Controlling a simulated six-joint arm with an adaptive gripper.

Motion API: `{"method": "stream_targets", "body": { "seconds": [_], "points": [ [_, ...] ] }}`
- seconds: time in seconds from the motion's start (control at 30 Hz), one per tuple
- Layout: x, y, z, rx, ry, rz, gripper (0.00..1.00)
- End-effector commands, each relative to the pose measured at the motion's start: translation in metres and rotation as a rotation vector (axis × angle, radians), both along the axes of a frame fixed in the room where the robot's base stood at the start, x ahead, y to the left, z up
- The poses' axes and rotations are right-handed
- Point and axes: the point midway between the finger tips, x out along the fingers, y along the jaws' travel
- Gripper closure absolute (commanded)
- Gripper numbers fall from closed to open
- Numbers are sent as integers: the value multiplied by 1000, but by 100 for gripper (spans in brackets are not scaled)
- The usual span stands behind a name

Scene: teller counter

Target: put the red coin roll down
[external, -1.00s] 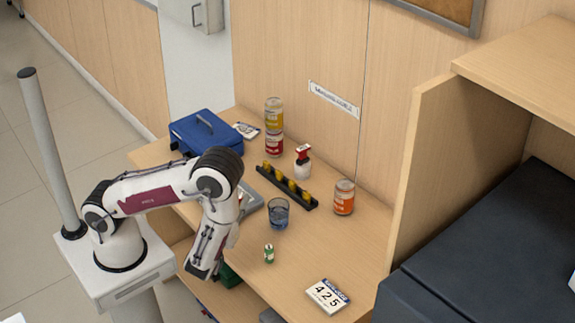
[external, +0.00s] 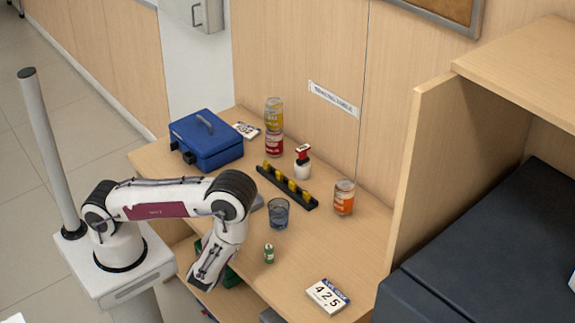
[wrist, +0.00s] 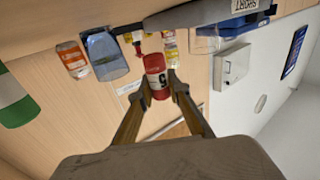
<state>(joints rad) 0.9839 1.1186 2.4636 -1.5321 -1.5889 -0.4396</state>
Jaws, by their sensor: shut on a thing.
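The red coin roll (wrist: 156,80), marked with a dark figure on a light band, is between the fingertips of my gripper (wrist: 156,88) in the wrist view. My gripper is shut on it. In the external view my forearm reaches down at the counter's front left edge. It hides the gripper and the red roll there, so their height above the counter cannot be told.
A green roll (external: 269,254) stands right of my arm, near a blue glass (external: 278,214). Behind are a black rail (external: 287,187), an orange-labelled jar (external: 344,198), stacked jars (external: 274,128) and a blue cash box (external: 206,140). A 425 card (external: 327,296) lies front right.

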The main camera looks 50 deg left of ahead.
Motion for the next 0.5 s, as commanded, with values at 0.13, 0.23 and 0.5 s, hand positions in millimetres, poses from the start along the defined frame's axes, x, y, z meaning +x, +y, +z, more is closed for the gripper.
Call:
{"method": "stream_targets", "body": {
  "seconds": [0.13,0.23,0.5],
  "points": [
    [0,0,-6,0,-1,0,100],
    [0,0,-7,0,-1,0,100],
    [0,0,-7,0,-1,0,100]
  ]
}}
